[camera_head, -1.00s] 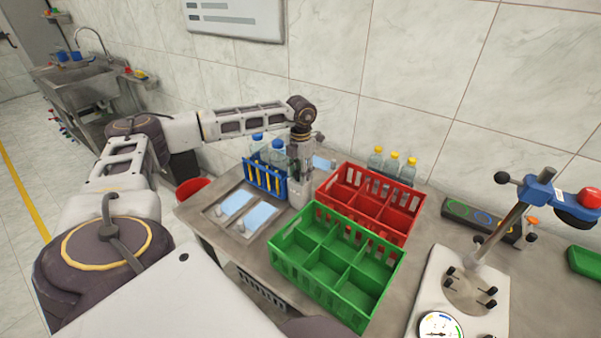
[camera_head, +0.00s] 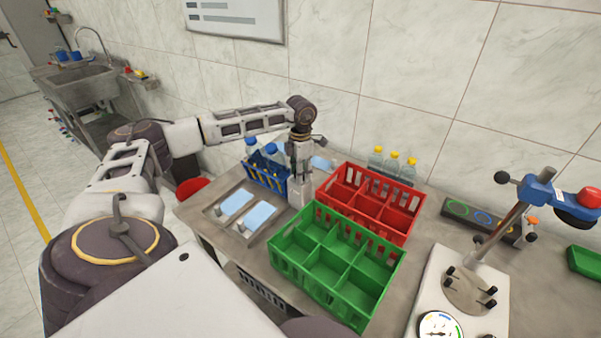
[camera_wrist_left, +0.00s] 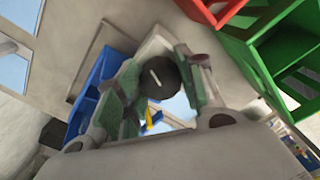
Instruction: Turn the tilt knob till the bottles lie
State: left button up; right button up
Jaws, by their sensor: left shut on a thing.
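The blue rack (camera_head: 266,178) stands on the table and tilts. Two clear bottles with blue caps, a left one (camera_head: 251,149) and a right one (camera_head: 271,153), lean in it and do not lie flat. My left gripper (camera_head: 300,172) points down just right of the rack, above a pale block (camera_head: 300,194). In the left wrist view the round dark tilt knob (camera_wrist_left: 160,77) with a white mark sits between the fingertips, and the gripper is shut on it. The blue rack (camera_wrist_left: 93,88) shows beside the fingers there. My right gripper is not in view.
A red crate (camera_head: 420,197) and a green crate (camera_head: 340,308) with empty compartments stand right of the gripper. Several yellow-capped bottles (camera_head: 392,162) stand behind the red crate. A metal tray (camera_head: 228,228) with light blue pads lies in front of the rack. A dial device (camera_head: 432,285) stands at the right.

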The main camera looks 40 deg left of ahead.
pick_arm(q)
jog(key=m, duration=0.6)
jog(key=m+b, duration=0.1)
jog(key=m, duration=0.9)
jog(key=shift+m+b, duration=0.3)
jog(key=shift+m, duration=0.8)
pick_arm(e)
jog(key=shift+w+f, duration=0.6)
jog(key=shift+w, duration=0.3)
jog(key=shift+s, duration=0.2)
